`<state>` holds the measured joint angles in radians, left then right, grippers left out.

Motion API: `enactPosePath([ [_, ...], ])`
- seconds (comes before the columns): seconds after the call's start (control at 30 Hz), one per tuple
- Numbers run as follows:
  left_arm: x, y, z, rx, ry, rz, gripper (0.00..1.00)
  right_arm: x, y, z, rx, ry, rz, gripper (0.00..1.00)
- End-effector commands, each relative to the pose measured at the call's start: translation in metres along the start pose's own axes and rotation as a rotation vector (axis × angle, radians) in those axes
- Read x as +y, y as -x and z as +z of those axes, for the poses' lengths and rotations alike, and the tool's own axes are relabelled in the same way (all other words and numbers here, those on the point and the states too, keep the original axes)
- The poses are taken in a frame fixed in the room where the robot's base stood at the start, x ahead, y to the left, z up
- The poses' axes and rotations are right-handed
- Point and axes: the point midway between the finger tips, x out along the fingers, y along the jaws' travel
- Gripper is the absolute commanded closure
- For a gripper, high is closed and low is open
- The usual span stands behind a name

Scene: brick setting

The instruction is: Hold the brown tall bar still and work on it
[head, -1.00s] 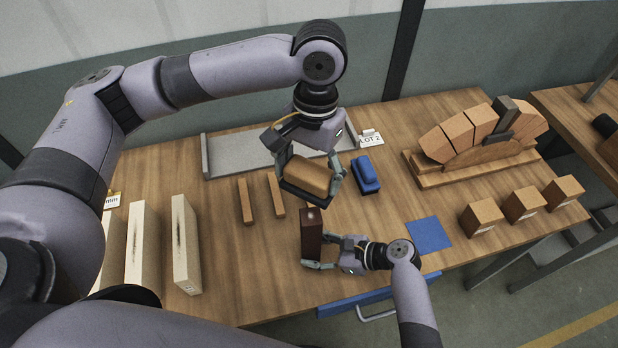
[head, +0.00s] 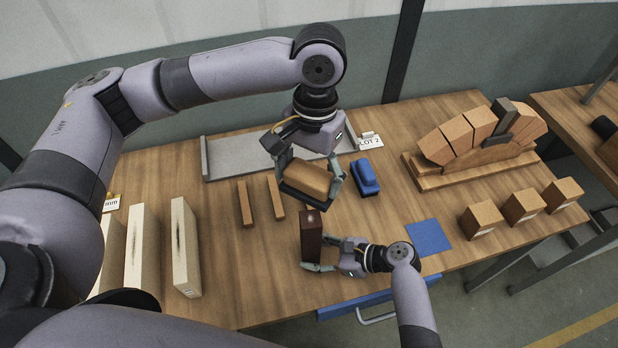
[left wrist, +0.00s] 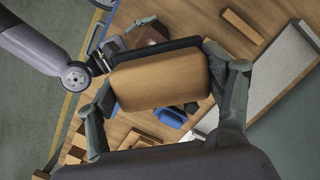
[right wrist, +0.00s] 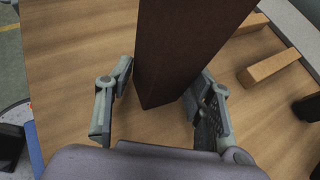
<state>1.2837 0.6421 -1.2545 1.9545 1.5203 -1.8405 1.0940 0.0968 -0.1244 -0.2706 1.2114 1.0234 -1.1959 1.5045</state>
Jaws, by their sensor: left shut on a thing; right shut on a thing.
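The brown tall bar (head: 311,236) is dark reddish brown and stands upright near the table's front edge. My right gripper (head: 318,254) is shut on it low down; in the right wrist view the bar (right wrist: 180,50) rises between the two fingers. My left gripper (head: 309,180) is shut on a tan wooden block with a dark underside (head: 306,177), held just above and behind the bar. The block (left wrist: 160,80) fills the middle of the left wrist view. Whether its underside touches the bar's top cannot be told.
Two thin wooden strips (head: 245,204) lie left of the bar, with pale panels (head: 186,245) further left. A grey tray (head: 245,158), a blue object (head: 364,177) and an arch of blocks (head: 470,138) stand behind. A blue mat (head: 428,237) and several cubes (head: 481,219) are right.

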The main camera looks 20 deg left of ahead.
Motion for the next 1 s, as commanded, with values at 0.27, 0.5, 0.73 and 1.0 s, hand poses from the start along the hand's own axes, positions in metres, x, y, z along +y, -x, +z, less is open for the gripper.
enactPosePath([
  [0.27,-0.001,-0.024,-0.003,-0.001,0.002,-0.001,0.51,0.000,0.000,-0.001,0.001,-0.001,0.000,0.67],
  [0.5,-0.001,-0.045,-0.005,-0.001,0.000,-0.001,0.51,0.000,0.000,-0.001,0.002,-0.001,0.000,0.67],
  [0.73,-0.001,-0.070,-0.008,-0.004,0.002,-0.001,0.51,0.000,0.000,-0.001,0.002,-0.001,0.000,0.67],
  [1.0,0.015,-0.076,0.009,0.000,-0.003,0.000,0.55,0.000,0.000,-0.001,0.001,-0.001,0.000,0.67],
])
